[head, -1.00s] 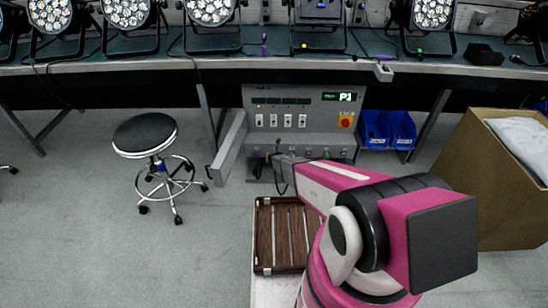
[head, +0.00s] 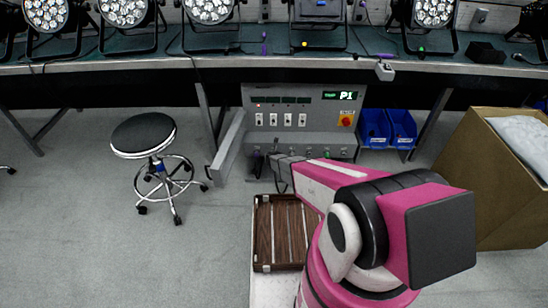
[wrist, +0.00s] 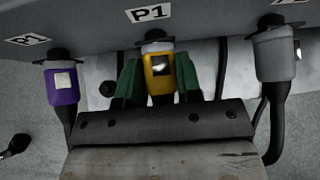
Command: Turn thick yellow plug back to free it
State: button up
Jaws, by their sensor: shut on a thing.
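The lower end of the plug is hidden behind the gripper body. In the head view my gripper (head: 280,163) is at the lower front of the grey power cabinet (head: 312,128), and the yellow plug cannot be made out there.
In the wrist view a purple plug (wrist: 62,86) is close on the left and a grey plug (wrist: 274,58) on the right, both with dark cables hanging. A cabinet door (head: 228,146) stands open. Blue bins (head: 388,128), a stool (head: 144,134) and a slatted wooden crate (head: 263,235) are nearby.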

dwell(0.3)
jog(key=o, duration=1)
